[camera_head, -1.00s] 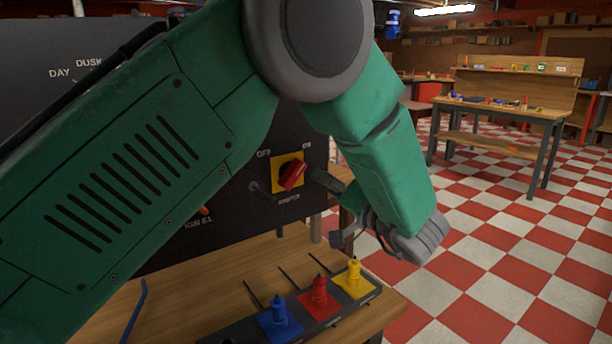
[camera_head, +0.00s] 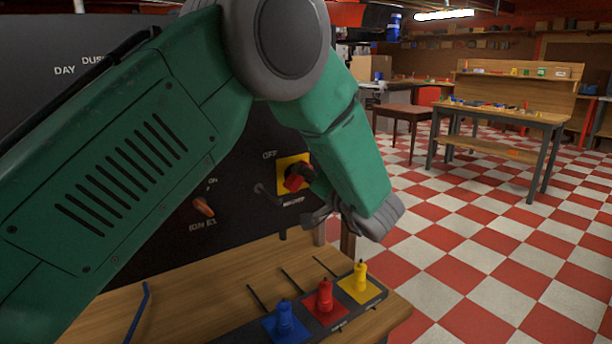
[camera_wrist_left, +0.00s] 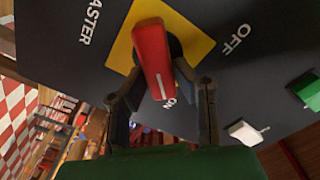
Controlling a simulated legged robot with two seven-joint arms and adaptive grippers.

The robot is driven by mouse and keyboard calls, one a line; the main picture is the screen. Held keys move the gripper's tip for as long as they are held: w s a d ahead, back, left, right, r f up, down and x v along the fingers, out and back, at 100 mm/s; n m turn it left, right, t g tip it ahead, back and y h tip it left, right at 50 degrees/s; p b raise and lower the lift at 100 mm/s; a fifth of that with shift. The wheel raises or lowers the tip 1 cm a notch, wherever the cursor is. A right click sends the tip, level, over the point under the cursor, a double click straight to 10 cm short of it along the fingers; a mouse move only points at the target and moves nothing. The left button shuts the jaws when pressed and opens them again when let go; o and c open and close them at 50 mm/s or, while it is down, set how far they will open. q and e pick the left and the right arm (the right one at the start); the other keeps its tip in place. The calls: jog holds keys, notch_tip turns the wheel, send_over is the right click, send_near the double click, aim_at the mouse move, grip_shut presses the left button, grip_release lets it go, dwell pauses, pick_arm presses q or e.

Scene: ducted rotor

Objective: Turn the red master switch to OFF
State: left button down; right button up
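The red master switch (camera_head: 296,181) is a red knob on a yellow square plate on the dark upright panel. In the left wrist view the red knob (camera_wrist_left: 154,62) is large, with its white line toward the ON label; the OFF label is to the right. My left gripper (camera_head: 310,185) is at the switch, reaching in from the right. In the wrist view its fingers (camera_wrist_left: 157,75) are apart, one on each side of the knob. I cannot tell whether they touch it. My forearm hides part of the panel. My right gripper is not in view.
An orange-handled switch (camera_head: 204,206) is left on the panel. Below, a wooden bench (camera_head: 200,290) holds a strip with blue (camera_head: 285,320), red (camera_head: 324,296) and yellow (camera_head: 360,278) pieces. A white-tipped (camera_wrist_left: 245,132) and a green switch (camera_wrist_left: 306,88) show in the wrist view.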

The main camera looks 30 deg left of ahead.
pick_arm(q)
jog(key=shift+a+f, duration=0.3)
jog(key=shift+a, duration=0.35)
jog(key=shift+n, duration=0.3)
jog(key=shift+s+d+n+p, duration=0.1)
jog(key=shift+n+p, duration=0.2)
jog(key=shift+n, duration=0.1)
jog(key=shift+f+n+p, duration=0.1)
jog(key=shift+n+p, duration=0.25)
jog(key=shift+n, duration=0.85)
jog(key=n, duration=0.2)
jog(key=shift+s+n, duration=0.1)
jog(key=shift+n, duration=0.3)
jog(key=n, duration=0.2)
jog(key=shift+s+f+n, duration=0.1)
jog(key=shift+n, duration=0.2)
jog(key=n+b, duration=0.1)
jog(key=n, duration=0.2)
jog(key=shift+f+n, duration=0.1)
jog(key=shift+n, duration=0.2)
jog(key=shift+s+n+b, duration=0.1)
jog(key=shift+n+b, duration=1.25)
jog(key=shift+n, duration=1.25)
